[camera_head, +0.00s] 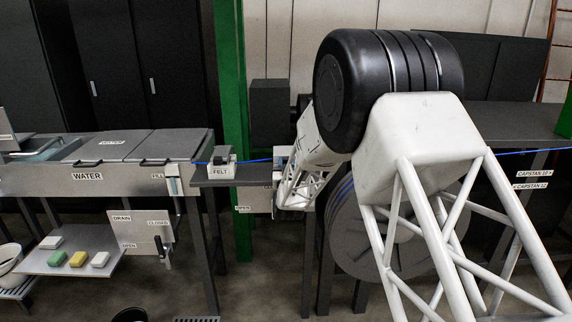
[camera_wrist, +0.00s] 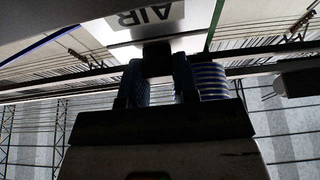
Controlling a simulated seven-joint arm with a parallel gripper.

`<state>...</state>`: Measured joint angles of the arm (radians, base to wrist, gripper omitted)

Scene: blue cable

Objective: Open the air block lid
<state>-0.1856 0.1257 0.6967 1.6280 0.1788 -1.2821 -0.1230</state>
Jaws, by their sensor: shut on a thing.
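The air block shows in the wrist view as a pale panel with the word AIR (camera_wrist: 150,17), upside down in the picture. A dark handle (camera_wrist: 157,57) sits at the panel's near edge. My gripper (camera_wrist: 160,75), with blue ribbed fingers, is shut on this handle, one finger on each side. In the head view, my arm covers most of the air block; only a pale part (camera_head: 281,153) shows at its left. My fingertips are hidden there. I cannot tell how far the lid is raised.
A blue cable (camera_head: 258,160) runs from the felt block (camera_head: 221,168) toward the air block; it also shows in the wrist view (camera_wrist: 45,42). A green post (camera_head: 232,110) stands close behind. The water trough (camera_head: 60,181) is at left, a large reel (camera_head: 385,235) below my arm.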

